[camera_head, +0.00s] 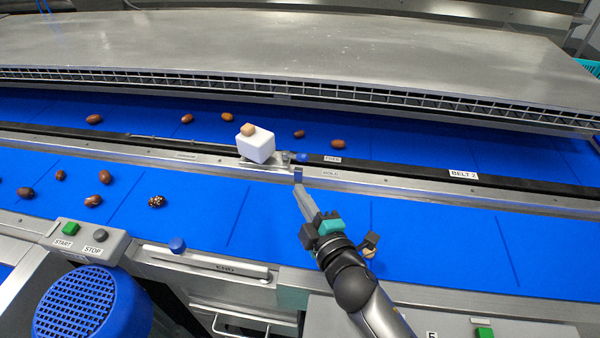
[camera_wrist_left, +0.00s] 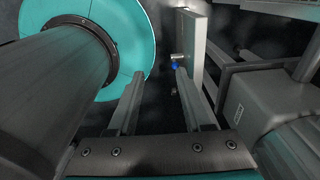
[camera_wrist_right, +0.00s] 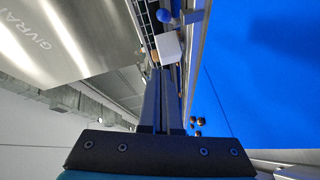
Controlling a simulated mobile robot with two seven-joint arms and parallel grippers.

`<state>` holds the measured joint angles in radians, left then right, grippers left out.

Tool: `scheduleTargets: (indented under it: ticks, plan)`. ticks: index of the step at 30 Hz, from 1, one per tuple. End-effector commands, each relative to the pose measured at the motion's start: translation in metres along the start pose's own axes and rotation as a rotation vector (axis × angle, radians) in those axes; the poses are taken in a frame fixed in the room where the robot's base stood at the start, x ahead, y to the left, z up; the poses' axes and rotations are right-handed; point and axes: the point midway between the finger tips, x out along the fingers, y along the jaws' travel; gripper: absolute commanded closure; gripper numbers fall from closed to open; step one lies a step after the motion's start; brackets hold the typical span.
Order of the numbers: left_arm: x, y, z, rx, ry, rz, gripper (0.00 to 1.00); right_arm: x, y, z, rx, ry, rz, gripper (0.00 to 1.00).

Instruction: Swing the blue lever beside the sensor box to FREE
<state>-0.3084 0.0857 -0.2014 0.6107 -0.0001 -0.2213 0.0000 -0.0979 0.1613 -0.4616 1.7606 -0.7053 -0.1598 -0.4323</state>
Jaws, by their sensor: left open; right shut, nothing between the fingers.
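The white sensor box (camera_head: 256,147) sits on the metal rail between the two blue belts, with a small tan block (camera_head: 248,129) on top. To its right is the blue lever knob (camera_head: 302,157), beside the FREE label (camera_head: 333,159) and farther back than the HOLD label (camera_head: 330,174). My right gripper (camera_head: 298,176) is shut and empty, its tips just in front of the knob; whether they touch is unclear. The right wrist view shows the box (camera_wrist_right: 168,47) and blue knob (camera_wrist_right: 163,16) beyond the fingers. My left gripper (camera_wrist_left: 158,74) is open and empty, outside the head view.
Several brown dates (camera_head: 105,177) lie on the belts. A second blue knob (camera_head: 177,245) stands on the front END rail. A START/STOP box (camera_head: 83,240) and blue motor (camera_head: 92,305) are at front left. A metal hood (camera_head: 300,50) overhangs the rear belt.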

Motion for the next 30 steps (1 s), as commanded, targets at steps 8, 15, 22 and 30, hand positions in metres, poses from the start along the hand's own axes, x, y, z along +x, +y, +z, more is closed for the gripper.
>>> scheduleTargets:
  ticks: [8,15,22,30]
  plan:
    - [0.002,-0.001,-0.012,-0.002,0.02,-0.001,0.5,0.0,-0.002,0.001,0.0,0.0,0.001,1.0]
    - [0.003,0.004,-0.017,-0.006,0.029,0.005,0.5,0.004,-0.002,0.001,0.0,0.001,0.002,1.0]
    - [0.005,0.004,-0.016,-0.006,0.027,0.005,0.5,0.03,-0.001,0.001,-0.001,0.001,0.003,1.0]
    - [0.012,0.004,-0.013,-0.006,0.024,0.005,0.5,0.075,-0.002,0.0,0.0,0.002,0.002,1.0]
